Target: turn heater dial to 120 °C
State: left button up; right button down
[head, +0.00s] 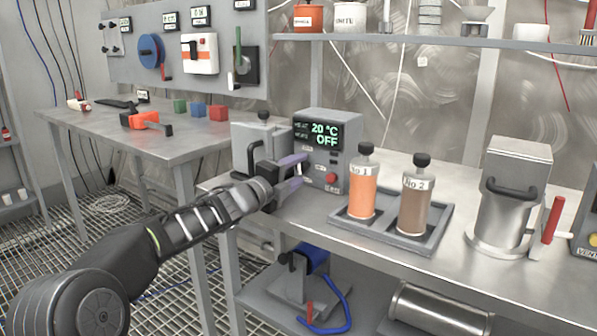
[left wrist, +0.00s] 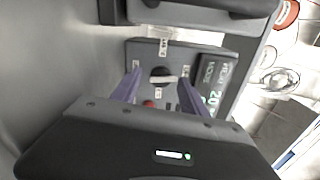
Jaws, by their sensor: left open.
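The heater (head: 348,128) is a grey box on the steel bench. Its display (head: 319,133) reads 20 °C and OFF. A red button (head: 332,178) sits low on its front. In the left wrist view the dial (left wrist: 161,75) is a round dark knob with a pale bar across it, with small labels around it. In the head view my left gripper hides most of the dial. My left gripper (head: 298,172) is open, its purple fingers pointing at the heater front. In the wrist view the fingers lie on either side of the dial; contact is unclear. My right gripper is out of view.
A tray (head: 437,228) right of the heater holds an orange bottle (head: 363,190) and a brown bottle (head: 414,203). A steel canister (head: 507,195) stands further right. A shelf (head: 430,41) runs above. The left table (head: 165,146) holds small coloured blocks.

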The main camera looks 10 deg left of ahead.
pick_arm(q)
jog(key=v, duration=0.6)
jog(key=shift+s+a, duration=0.1)
jog(key=shift+s, duration=0.25)
jog(key=shift+s, duration=0.1)
